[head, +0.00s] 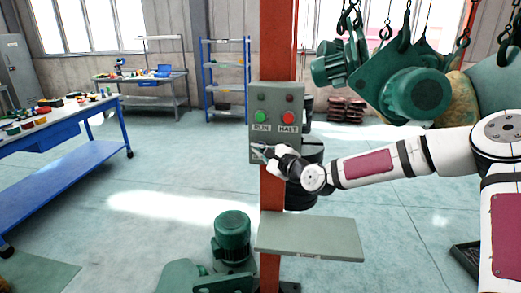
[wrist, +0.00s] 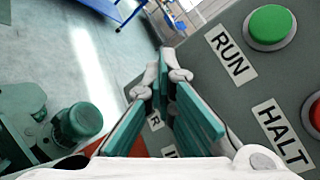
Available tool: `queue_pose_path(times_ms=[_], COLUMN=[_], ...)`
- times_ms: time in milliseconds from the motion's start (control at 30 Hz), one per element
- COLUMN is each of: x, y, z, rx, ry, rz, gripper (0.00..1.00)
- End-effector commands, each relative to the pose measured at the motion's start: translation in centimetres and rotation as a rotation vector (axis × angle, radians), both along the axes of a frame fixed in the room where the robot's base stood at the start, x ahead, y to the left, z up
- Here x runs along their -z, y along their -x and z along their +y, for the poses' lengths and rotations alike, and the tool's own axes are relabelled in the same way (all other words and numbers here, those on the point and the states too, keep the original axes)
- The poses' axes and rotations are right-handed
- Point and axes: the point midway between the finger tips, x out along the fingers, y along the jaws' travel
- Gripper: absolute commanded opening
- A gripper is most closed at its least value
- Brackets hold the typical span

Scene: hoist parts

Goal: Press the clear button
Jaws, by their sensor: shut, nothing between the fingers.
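A grey control box (head: 280,98) is mounted on an orange post. It carries a green button (head: 261,117) labelled RUN and a red button (head: 289,117) labelled HALT. In the wrist view, the green button (wrist: 270,26) and part of the red button (wrist: 316,112) are at the right. No button labelled clear can be made out; my gripper covers the lower part of the box. Partial label letters (wrist: 154,121) show between my fingers. My gripper (head: 259,150) is shut and empty at the lower left of the box, its tips (wrist: 165,72) together. Contact cannot be told.
A grey shelf (head: 309,238) juts from the orange post (head: 270,196) below the box. A green motor (head: 232,236) stands at the lower left. Green hoist parts (head: 416,95) hang at the upper right. A blue workbench (head: 62,170) is at the left.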

Motion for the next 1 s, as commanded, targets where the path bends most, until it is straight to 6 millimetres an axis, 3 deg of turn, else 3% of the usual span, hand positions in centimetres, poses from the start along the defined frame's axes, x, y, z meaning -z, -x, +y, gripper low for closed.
queue_pose_path(times_ms=[400, 767, 1000], x=[-0.1, 0.0, -0.1], y=[1.6, 1.7, 3.4], z=[0.3, 0.3, 0.6], rx=[0.000, 0.000, -0.001], ry=[0.000, 0.000, -0.001], rz=[0.000, 0.000, 0.002], gripper=[0.00, 0.00, 0.00])
